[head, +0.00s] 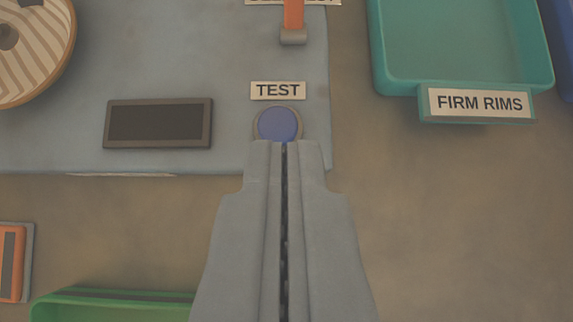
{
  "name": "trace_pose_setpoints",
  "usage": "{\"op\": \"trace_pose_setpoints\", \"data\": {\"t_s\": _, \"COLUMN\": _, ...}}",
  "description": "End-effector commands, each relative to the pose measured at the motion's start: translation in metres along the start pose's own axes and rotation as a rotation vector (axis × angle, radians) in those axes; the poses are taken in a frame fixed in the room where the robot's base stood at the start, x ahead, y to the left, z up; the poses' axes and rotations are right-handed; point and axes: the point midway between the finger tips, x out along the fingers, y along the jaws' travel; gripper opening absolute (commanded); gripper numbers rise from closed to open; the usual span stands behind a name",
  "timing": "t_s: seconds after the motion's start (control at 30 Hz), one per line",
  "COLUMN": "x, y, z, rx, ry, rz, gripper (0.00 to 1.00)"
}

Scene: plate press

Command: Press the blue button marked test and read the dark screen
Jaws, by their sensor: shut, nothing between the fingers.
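The blue button (278,124) is round, in a grey ring, on the blue-grey press base. A white label reading TEST (278,91) sits just above it. The dark screen (155,123) is a framed rectangle to the left of the button, and no text shows on it. My gripper (284,145) is shut and empty. Its fingertips overlap the lower edge of the button in the picture; I cannot tell whether they touch it.
A striped plate (32,45) is at the upper left. An orange lever (293,15) stands above the TEST label. A green tray (110,306) and an orange object (12,263) are at the lower left.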

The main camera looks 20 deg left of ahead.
Motion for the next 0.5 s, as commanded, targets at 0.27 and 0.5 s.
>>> {"op": "trace_pose_setpoints", "data": {"t_s": 0.27, "x": 0.052, "y": -0.001, "z": 0.001, "rx": 0.001, "ry": -0.003, "rz": -0.002, "gripper": 0.00}}
{"op": "trace_pose_setpoints", "data": {"t_s": 0.5, "x": 0.084, "y": -0.001, "z": 0.013, "rx": 0.002, "ry": -0.003, "rz": -0.002, "gripper": 0.00}}
